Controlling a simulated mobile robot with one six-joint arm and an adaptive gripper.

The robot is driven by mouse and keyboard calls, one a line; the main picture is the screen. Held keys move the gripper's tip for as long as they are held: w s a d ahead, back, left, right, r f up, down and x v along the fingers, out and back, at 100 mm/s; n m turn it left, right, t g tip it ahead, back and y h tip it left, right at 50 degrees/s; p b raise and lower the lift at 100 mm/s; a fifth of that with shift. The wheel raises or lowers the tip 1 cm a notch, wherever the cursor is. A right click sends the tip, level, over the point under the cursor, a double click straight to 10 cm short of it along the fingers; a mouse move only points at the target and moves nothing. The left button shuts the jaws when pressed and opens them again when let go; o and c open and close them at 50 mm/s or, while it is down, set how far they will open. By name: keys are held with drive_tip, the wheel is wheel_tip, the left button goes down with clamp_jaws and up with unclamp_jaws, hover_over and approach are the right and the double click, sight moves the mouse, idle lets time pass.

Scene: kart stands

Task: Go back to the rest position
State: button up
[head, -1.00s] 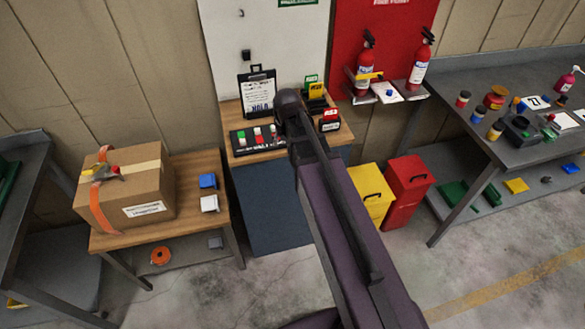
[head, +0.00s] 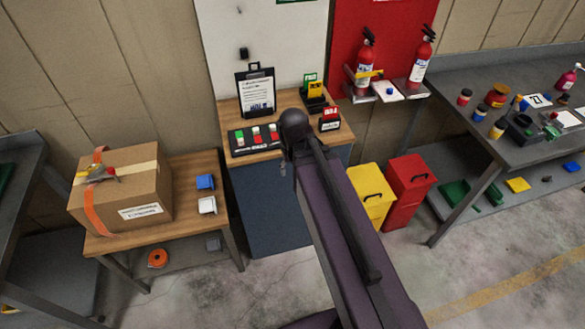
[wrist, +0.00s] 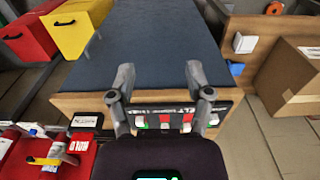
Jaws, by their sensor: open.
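My gripper (wrist: 160,82) is open and empty in the wrist view, its two fingers spread apart. Beyond them are the switch panel (wrist: 164,122) and the wooden top edge of a blue cabinet (wrist: 165,40); I cannot tell the exact gap. In the head view my purple arm reaches up the middle and hides most of the gripper. The switch panel with green, red and white switches (head: 257,138) lies on the cabinet top, left of the arm's end.
A clipboard (head: 255,92) and red card holder (head: 329,119) stand on the cabinet. Left is a table with a cardboard box (head: 125,195). Right are yellow (head: 371,192) and red (head: 409,180) bins and a cluttered grey bench (head: 500,88). Fire extinguishers (head: 365,66) hang behind.

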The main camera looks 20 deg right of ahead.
drive_tip(key=shift+s+f, duration=0.15)
drive_tip(key=shift+s, duration=0.75)
idle(1.0)
